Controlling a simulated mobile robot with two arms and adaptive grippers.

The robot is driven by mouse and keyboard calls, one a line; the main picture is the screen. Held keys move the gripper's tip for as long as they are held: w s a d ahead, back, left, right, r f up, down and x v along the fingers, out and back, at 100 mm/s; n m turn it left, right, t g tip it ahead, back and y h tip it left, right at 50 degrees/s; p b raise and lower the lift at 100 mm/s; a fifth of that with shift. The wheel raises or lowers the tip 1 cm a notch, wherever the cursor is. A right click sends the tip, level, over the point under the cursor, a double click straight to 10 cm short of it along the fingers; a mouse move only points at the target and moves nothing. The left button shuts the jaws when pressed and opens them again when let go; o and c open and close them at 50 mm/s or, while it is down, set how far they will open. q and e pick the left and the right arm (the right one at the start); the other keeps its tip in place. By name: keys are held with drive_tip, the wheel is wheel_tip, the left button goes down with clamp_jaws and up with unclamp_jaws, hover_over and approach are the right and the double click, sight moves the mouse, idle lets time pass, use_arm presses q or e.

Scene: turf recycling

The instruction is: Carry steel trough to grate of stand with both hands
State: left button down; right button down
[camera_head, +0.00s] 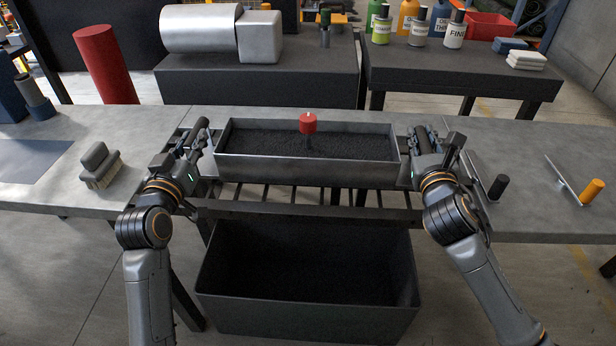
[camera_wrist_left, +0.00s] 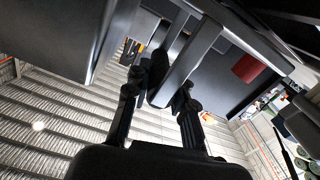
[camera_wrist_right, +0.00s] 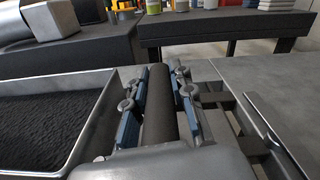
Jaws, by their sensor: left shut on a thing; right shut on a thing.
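The steel trough (camera_head: 305,172), a long open metal tray filled with black granules, lies level across the grate (camera_head: 335,196) of the stand, whose bars show in front of and below it. I cannot tell whether it rests on the bars or hangs just above them. My left gripper (camera_head: 200,140) is shut at the trough's left end; the left wrist view shows its fingers (camera_wrist_left: 158,100) around a handle bar. My right gripper (camera_head: 424,140) is shut on the dark round handle (camera_wrist_right: 160,105) at the right end.
A large black bin (camera_head: 310,318) is below the grate. A brush (camera_head: 100,167) lies on the left table; a black-handled tool (camera_head: 497,187) and an orange-handled tool (camera_head: 591,191) lie on the right one. Bottles (camera_head: 418,27) stand on a dark rear table.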

use_arm(q)
drive_tip(key=shift+f+b, duration=0.35)
use_arm(e)
drive_tip(key=shift+f, duration=0.35)
use_arm(q)
drive_tip(key=c, duration=1.5)
unclamp_jaws()
drive_tip(key=shift+f, duration=0.2)
use_arm(e)
drive_tip(key=c, duration=1.5)
unclamp_jaws()
drive_tip(key=shift+f, duration=0.15)
use_arm(q)
drive_tip(key=o, duration=0.4)
drive_tip(key=shift+c, duration=0.2)
use_arm(e)
drive_tip(key=o, duration=0.4)
drive_tip(key=shift+c, duration=0.2)
use_arm(q)
drive_tip(key=shift+s+r, duration=0.15)
use_arm(e)
drive_tip(key=shift+s, duration=0.15)
